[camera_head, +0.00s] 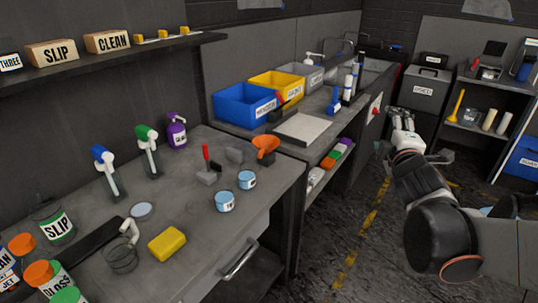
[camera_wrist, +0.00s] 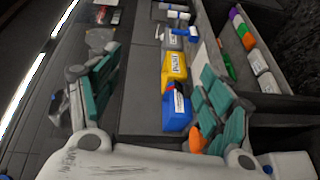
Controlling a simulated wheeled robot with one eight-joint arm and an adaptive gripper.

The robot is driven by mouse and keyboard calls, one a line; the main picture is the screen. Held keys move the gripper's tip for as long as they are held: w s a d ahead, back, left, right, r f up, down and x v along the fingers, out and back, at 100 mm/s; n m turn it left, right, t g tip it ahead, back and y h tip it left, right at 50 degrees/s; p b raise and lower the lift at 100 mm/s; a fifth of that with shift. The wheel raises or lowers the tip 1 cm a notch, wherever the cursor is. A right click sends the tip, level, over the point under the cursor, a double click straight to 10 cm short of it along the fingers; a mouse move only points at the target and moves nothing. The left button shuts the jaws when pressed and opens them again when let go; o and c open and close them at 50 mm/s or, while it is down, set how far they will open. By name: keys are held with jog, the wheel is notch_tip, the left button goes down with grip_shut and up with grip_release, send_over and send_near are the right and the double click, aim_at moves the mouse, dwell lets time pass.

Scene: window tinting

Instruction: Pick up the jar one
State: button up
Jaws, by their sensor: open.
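Two small light-blue jars stand on the near workbench in the head view, a front one (camera_head: 225,201) and a back one (camera_head: 247,179). Their labels are too small to read, so I cannot tell which is jar one. A dark jar labelled THREE (camera_head: 10,66) stands on the wall shelf at far left. My gripper (camera_head: 403,124) is off to the right of the workbench, over the aisle, well apart from the jars. In the wrist view my gripper (camera_wrist: 160,65) is open and empty, its teal-padded fingers spread wide. I cannot make out the light-blue jars in the wrist view.
An orange funnel (camera_head: 264,146), a red-handled tool (camera_head: 208,168) and a yellow sponge (camera_head: 167,244) lie around the blue jars. Spray bottles stand behind. Blue (camera_head: 246,105) and yellow bins line the far counter. The bench front edge beside the jars is clear.

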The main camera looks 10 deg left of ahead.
jog(key=w+a+f+n+t+y, duration=0.1)
jog(key=w+a+n+y, duration=0.15)
jog(key=a+n, duration=0.2)
jog(key=w+a+f+n+y, duration=0.1)
jog(key=w+a+n+y, duration=0.15)
jog(key=a+n, duration=0.2)
jog(key=n+g+y+p, duration=0.2)
jog(key=n+g+y, duration=0.75)
jog(key=n, duration=1.25)
send_near(253, 176)
jog(key=shift+y, duration=0.35)
jog(key=x, duration=0.6)
jog(key=shift+w+a+f, duration=0.15)
jog(key=shift+w+f, duration=0.1)
jog(key=shift+w+a+r, duration=0.1)
jog(key=shift+w+a, duration=0.2)
jog(key=shift+a, duration=0.15)
jog(key=x, duration=0.1)
jog(key=b+x, duration=0.2)
jog(key=x, duration=0.1)
jog(key=shift+s+a+f, duration=0.15)
jog(key=shift+s+f, duration=0.05)
jog(key=shift+f, duration=0.05)
jog(key=shift+w+a+r+b, duration=0.15)
jog(key=shift+w+a+b, duration=0.2)
jog(key=shift+a, duration=0.15)
jog(key=shift+c, duration=0.4)
